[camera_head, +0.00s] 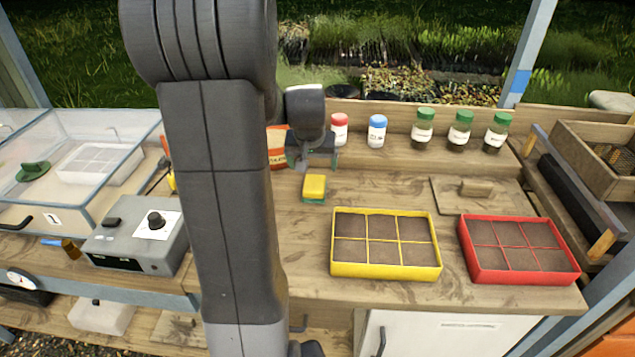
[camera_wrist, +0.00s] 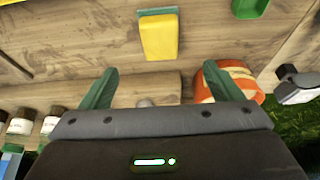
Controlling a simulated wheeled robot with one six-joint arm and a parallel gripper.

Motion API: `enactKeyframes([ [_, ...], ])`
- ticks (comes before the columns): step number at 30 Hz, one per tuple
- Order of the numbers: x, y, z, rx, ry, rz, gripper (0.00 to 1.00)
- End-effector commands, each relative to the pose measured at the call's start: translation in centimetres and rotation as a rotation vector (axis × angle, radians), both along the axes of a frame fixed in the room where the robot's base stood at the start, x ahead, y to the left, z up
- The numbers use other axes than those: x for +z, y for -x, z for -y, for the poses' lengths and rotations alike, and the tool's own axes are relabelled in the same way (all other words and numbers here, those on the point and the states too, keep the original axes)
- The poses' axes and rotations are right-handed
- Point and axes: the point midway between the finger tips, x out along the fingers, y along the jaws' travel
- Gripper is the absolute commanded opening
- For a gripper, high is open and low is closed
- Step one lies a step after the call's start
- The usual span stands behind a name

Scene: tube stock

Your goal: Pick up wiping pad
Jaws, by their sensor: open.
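The wiping pad (camera_head: 314,187) is a small block, yellow on top with a green lower layer. It lies flat on the wooden bench, left of the yellow-rimmed tray. It also shows in the wrist view (camera_wrist: 159,37), at the top centre, beyond the fingertips. My gripper (camera_head: 314,160) is open and empty above the bench, just behind the pad in the head view. In the wrist view its two green fingers (camera_wrist: 167,85) are spread apart and the pad is not between them.
A yellow tray (camera_head: 386,274) and a red tray (camera_head: 525,277) of soil cells stand to the right. An orange-and-white container (camera_wrist: 232,80) is close to one finger. Several capped jars (camera_head: 422,130) line the back ledge. A grey control box (camera_head: 135,240) stands left. Bare bench surrounds the pad.

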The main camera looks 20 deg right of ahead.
Motion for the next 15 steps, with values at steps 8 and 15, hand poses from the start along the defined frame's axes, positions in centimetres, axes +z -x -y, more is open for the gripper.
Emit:
enactKeyframes([
  [8,-4.7,-1.6,0.8,0.001,-0.002,-0.005,0.85],
  [15,-6.8,-2.5,1.2,0.001,-0.001,-0.002,0.85],
])
